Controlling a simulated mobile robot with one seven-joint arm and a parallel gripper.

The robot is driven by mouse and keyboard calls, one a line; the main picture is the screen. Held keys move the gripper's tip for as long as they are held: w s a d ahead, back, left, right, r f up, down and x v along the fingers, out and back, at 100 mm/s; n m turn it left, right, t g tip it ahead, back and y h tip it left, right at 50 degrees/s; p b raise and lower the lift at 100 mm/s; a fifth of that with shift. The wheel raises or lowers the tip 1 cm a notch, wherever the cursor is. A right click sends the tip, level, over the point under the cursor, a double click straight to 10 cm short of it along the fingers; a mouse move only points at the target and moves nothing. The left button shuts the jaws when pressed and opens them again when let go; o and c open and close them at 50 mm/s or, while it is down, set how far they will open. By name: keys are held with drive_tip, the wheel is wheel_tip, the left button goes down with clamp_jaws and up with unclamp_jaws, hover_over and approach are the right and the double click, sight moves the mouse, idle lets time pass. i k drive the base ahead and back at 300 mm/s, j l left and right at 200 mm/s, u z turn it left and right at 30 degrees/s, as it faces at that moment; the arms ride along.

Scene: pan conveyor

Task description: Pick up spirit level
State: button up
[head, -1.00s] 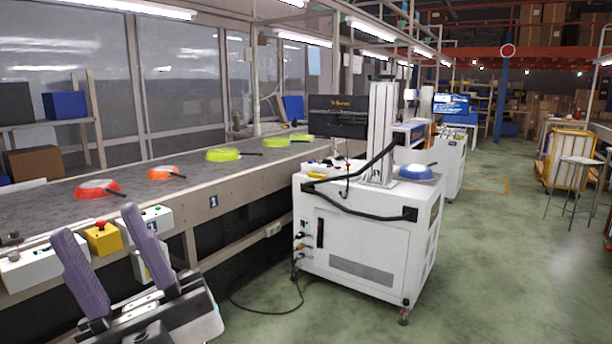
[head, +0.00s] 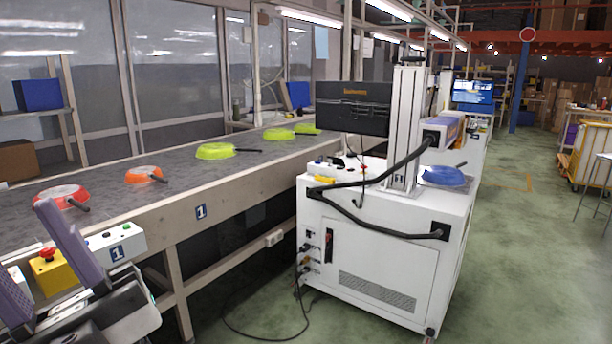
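A small yellow object (head: 324,179) lies on the front left part of the white machine cabinet's top (head: 440,205). It may be the spirit level, but it is too small to tell for sure. My gripper (head: 30,250), with two purple fingers, is at the lower left of the head view, partly cut off by the frame edge. Its fingers are wide apart with nothing held between them. It is well to the left of the yellow object and apart from it.
A conveyor (head: 115,200) with red, orange and green pans runs along the left. A yellow box with a red button (head: 50,270) is behind my gripper. A monitor (head: 352,107), a column and a blue pan (head: 445,177) stand on the cabinet.

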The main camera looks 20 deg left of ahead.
sight(325, 178)
drive_tip(key=i+j+u, duration=0.25)
drive_tip(key=i, duration=0.5)
drive_tip(key=i+u, duration=0.3)
drive_tip(key=i, duration=0.45)
drive_tip(key=i+l, duration=0.15)
drive_tip(key=i, duration=0.3)
drive_tip(key=i+l+u, duration=0.1)
drive_tip(key=i, duration=0.35)
drive_tip(key=i+l, duration=0.2)
drive_tip(key=i, duration=0.25)
drive_tip(key=i+l+u, duration=0.1)
drive_tip(key=i, duration=0.35)
drive_tip(key=l, duration=0.1)
